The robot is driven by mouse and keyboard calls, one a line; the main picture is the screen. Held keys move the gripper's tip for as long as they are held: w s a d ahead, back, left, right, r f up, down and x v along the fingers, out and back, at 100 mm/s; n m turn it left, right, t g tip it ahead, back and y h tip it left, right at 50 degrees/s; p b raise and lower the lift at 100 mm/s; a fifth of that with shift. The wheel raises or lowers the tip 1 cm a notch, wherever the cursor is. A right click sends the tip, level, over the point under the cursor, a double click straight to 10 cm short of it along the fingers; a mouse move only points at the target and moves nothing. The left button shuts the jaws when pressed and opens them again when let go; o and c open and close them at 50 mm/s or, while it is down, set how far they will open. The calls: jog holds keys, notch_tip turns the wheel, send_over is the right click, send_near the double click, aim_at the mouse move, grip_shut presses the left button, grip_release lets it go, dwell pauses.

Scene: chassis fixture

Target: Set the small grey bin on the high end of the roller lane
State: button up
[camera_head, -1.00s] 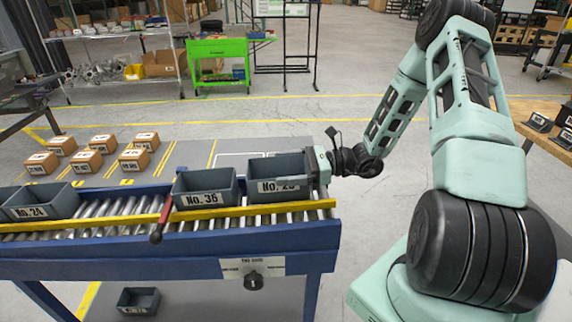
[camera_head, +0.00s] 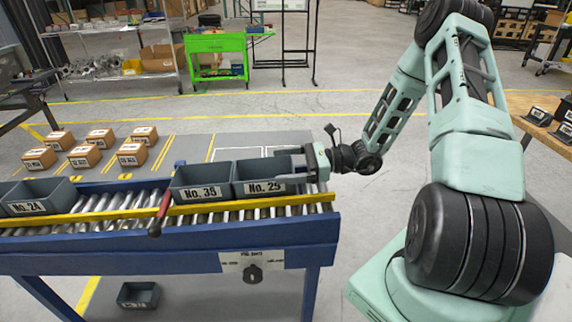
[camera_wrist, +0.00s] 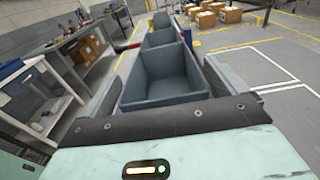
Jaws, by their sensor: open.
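A grey bin labelled No. 25 (camera_head: 264,188) stands upright on the rollers near the right end of the roller lane (camera_head: 318,208). Its left side is against another grey bin, labelled No. 35 or 36 (camera_head: 202,194). My gripper (camera_head: 312,163) is at the right end of bin No. 25, low beside the lane's end. In the wrist view the open fingers (camera_wrist: 172,92) lie along both sides of the empty grey bin (camera_wrist: 160,80). Whether they touch its walls cannot be told. The lane's slope is hard to judge.
A red-handled lever (camera_head: 160,214) crosses the lane left of the two bins. Another grey bin, No. 24 (camera_head: 38,205), stands farther left. A small dark bin (camera_head: 138,295) is on the floor below.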

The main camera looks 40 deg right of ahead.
notch_tip(320, 180, up, 4)
jog(key=p, duration=0.3)
jog(key=shift+r, duration=0.1)
jog(key=shift+o, duration=0.4)
jog(key=f+b+v, duration=0.1)
jog(key=b+v, duration=0.2)
jog(key=v, duration=1.4)
jog(key=shift+d+r+b, duration=0.2)
jog(key=shift+r+b, duration=0.1)
jog(key=shift+r, duration=0.2)
jog(key=shift+a, duration=0.1)
